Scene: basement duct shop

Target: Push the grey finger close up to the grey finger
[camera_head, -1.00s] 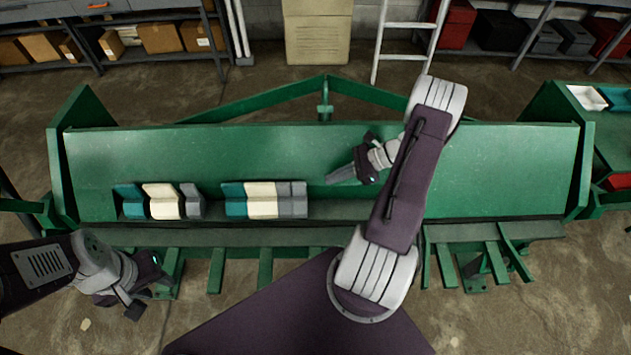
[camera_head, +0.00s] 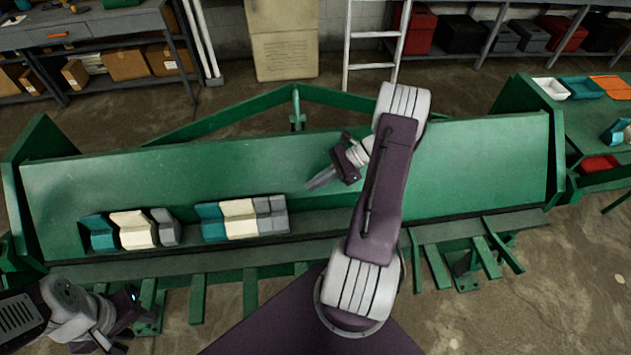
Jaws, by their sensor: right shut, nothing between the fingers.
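In the head view two groups of fingers stand on the ledge of the green machine (camera_head: 440,170). The right group has a teal finger (camera_head: 211,222), a cream finger (camera_head: 239,219), a grey finger (camera_head: 264,216) and another grey finger (camera_head: 280,214) at its right end. These two grey fingers look side by side with no clear gap. The left group ends in one more grey finger (camera_head: 166,227). My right gripper (camera_head: 312,186) is shut and empty, just right of and above the right-end grey finger, apart from it. My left gripper (camera_head: 138,325) is low at the left, away from the fingers; its fingertips are unclear.
The left group also has a teal finger (camera_head: 98,233) and a cream finger (camera_head: 134,230). A gap separates the groups. The ledge right of the right group looks free, partly hidden by my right arm. A side bench (camera_head: 598,125) with trays stands at the far right.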

